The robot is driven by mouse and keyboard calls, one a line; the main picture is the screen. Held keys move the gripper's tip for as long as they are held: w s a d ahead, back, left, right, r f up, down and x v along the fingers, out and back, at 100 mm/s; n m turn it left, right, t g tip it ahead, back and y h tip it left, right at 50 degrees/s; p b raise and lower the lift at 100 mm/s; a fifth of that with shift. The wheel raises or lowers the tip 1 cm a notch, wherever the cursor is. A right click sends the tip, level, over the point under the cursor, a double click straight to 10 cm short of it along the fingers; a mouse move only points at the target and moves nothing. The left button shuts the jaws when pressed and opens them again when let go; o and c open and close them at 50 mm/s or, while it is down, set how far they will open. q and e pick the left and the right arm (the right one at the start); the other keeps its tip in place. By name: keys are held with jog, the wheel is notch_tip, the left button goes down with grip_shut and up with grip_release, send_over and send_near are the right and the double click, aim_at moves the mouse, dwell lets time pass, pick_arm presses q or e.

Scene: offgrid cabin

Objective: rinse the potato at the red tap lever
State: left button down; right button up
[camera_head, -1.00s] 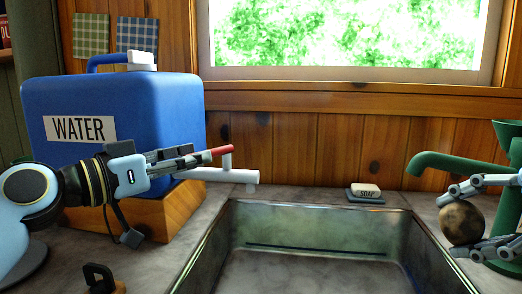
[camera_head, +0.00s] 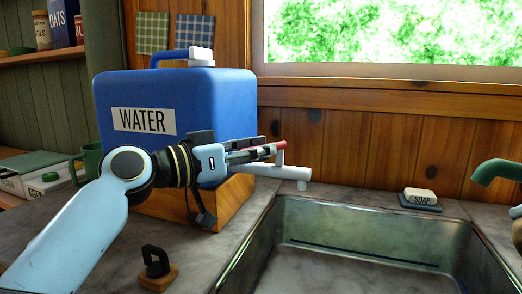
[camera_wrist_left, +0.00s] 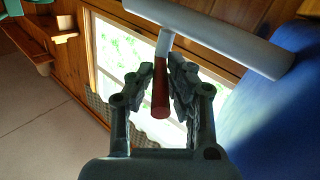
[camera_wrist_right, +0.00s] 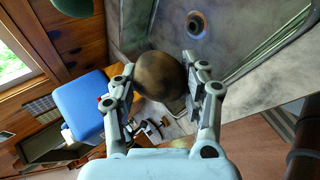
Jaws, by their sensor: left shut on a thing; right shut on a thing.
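The blue WATER container (camera_head: 215,110) stands on a wooden block at the left, with a white spout (camera_head: 275,171) reaching right towards the sink. My left gripper (camera_head: 262,150) is at the red tap lever (camera_head: 275,146); the left wrist view shows the red lever (camera_wrist_left: 161,95) between its fingers. My right gripper (camera_wrist_right: 165,85) is shut on the brown potato (camera_wrist_right: 161,75), which sits between its fingers in the right wrist view. In the head view only a sliver of the potato and right gripper shows at the right edge. The spout also shows in the left wrist view (camera_wrist_left: 215,35).
The metal sink (camera_head: 350,272) lies right of the container. A soap bar (camera_head: 420,196) rests behind it, and a green faucet (camera_head: 492,171) stands at the right. A small black item on a wooden base (camera_head: 157,270) and a green mug (camera_head: 91,160) are on the left counter.

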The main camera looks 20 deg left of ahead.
jog(key=shift+r, duration=0.1)
notch_tip(320, 180, up, 3)
jog(key=p, duration=0.2)
jog(key=shift+p, duration=0.3)
jog(key=shift+r+p, duration=0.3)
jog(key=shift+p, duration=0.05)
pick_arm(q)
jog(key=n+y, duration=0.1)
jog(key=n+t+y, duration=0.1)
jog(key=d+t+y, duration=0.1)
jog(key=shift+s+n, duration=0.25)
jog(key=shift+n, duration=0.15)
jog(key=c, duration=1.5)
grip_release()
jog(key=shift+o, duration=1.1)
jog(key=shift+d, duration=0.1)
pick_arm(e)
jog(key=shift+d+f, duration=0.1)
jog(key=shift+d, duration=0.05)
pick_arm(q)
jog(key=shift+a, duration=0.25)
pick_arm(e)
jog(key=shift+a, duration=0.25)
